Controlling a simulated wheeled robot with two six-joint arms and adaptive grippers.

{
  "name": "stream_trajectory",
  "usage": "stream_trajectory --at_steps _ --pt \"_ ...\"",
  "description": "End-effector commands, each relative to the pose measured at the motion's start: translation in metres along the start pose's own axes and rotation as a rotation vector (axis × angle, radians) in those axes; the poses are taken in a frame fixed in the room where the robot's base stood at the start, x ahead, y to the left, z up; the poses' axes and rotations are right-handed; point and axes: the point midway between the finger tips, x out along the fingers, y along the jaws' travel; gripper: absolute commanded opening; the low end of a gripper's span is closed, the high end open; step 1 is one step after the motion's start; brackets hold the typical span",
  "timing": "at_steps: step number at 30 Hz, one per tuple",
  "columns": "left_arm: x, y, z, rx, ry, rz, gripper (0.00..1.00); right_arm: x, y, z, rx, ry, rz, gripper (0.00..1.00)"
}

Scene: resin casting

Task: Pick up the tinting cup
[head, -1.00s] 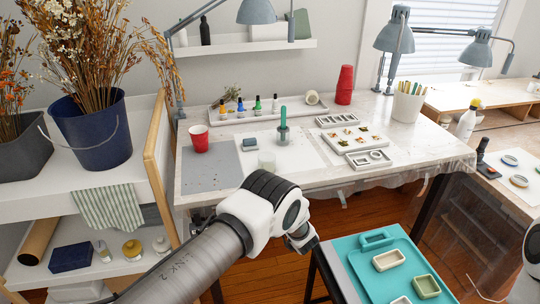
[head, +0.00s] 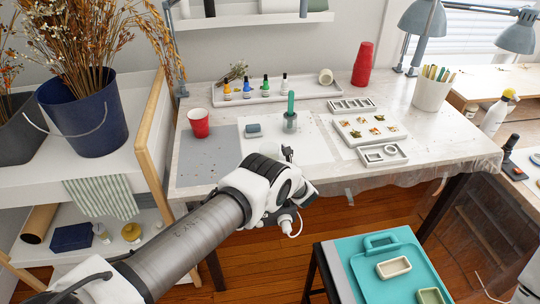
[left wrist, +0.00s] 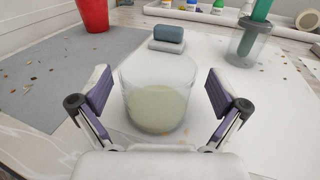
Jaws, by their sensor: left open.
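The tinting cup, which I take to be the clear cup (left wrist: 155,100) with pale greenish liquid, stands upright on the white sheet in the left wrist view. My left gripper (left wrist: 160,92) is open, with one purple-padded finger on each side of the cup. A gap shows between each finger and the cup wall. In the head view my left arm and wrist hide the cup. A second clear cup (left wrist: 244,46) with a green stick in it stands behind and to the right; it also shows in the head view (head: 290,122). My right gripper is not in view.
A red cup (head: 199,122) stands on the grey mat (head: 205,165) to the left. A small blue-grey block (left wrist: 168,34) sits behind the clear cup. A tray of small bottles (head: 310,95) lies at the back. White moulds (head: 370,129) lie to the right.

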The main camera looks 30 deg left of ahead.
Motion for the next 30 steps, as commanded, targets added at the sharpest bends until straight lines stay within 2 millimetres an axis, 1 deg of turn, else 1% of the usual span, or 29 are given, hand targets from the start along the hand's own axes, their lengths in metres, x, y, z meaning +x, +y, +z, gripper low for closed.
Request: stream_trajectory --at_steps 4,5,6,8,9,10,23,26,30 --pt "0.0 0.0 0.0 0.001 0.0 0.0 0.99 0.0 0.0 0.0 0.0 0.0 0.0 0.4" --pt "0.0 0.0 0.0 0.001 0.0 0.0 0.91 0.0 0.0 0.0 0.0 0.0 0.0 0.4" --pt "0.0 0.0 0.0 0.0 0.0 0.0 0.77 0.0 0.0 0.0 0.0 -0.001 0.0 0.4" --pt "-0.001 0.0 0.0 0.001 0.0 0.0 0.56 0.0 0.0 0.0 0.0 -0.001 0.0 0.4" --pt "-0.001 0.0 0.0 0.0 0.0 0.0 0.42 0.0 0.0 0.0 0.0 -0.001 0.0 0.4" --pt "-0.001 0.0 0.0 0.0 0.0 0.0 0.33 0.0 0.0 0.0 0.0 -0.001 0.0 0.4" --pt "-0.001 0.0 0.0 0.001 0.002 0.0 0.33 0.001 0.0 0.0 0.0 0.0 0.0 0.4" --pt "-0.001 0.0 0.004 0.001 0.002 0.0 0.33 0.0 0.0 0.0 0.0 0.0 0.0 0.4" --pt "-0.001 -0.001 0.013 0.001 0.001 0.0 0.33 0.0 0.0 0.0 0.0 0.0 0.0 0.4"
